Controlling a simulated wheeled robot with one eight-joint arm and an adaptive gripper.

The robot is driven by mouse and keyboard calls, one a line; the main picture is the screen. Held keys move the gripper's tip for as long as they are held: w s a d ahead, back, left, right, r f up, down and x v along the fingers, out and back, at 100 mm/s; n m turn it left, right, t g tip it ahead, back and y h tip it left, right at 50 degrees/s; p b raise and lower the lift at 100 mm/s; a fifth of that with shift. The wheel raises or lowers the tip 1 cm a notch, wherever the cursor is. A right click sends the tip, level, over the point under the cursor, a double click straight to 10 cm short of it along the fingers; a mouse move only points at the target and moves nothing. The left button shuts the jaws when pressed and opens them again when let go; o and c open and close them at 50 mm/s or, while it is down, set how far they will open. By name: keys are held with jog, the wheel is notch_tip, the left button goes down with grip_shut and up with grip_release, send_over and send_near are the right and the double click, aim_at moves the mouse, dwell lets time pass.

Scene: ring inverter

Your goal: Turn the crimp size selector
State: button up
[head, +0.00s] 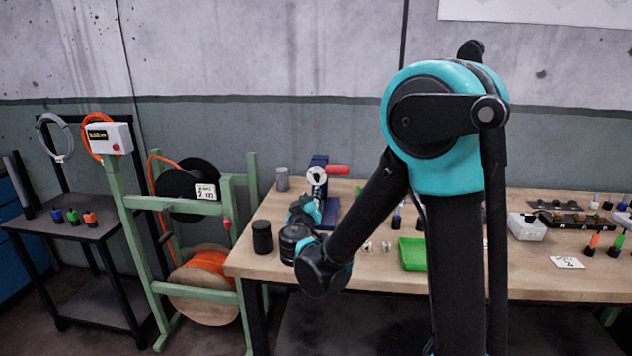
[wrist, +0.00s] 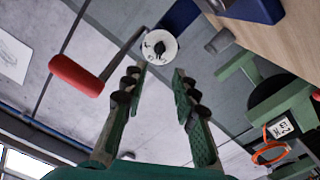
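The crimp size selector is a white round dial with a black knob (wrist: 160,48). It sits on a blue crimping tool with a red-handled lever (wrist: 76,76). In the head view the dial (head: 317,175) is at the top of the blue tool (head: 329,210) on the bench, with the red handle (head: 338,170) pointing right. In the wrist view my gripper (wrist: 160,72) is open and empty. Its fingertips point at the dial, which appears just beyond them. No contact with the knob shows. In the head view my gripper (head: 304,208) is partly hidden by my arm.
The wooden bench (head: 550,290) holds a black cylinder (head: 262,237) and a grey cylinder (head: 282,179) near the tool, and a green tray (head: 412,253) to the right. A green cable-reel rack (head: 140,255) stands left of the bench.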

aim_at(316, 179)
jog(key=w, duration=1.1)
jog(key=shift+w+d, duration=0.2)
jog(key=shift+w, duration=0.2)
jog(key=shift+c, duration=0.3)
grip_shut()
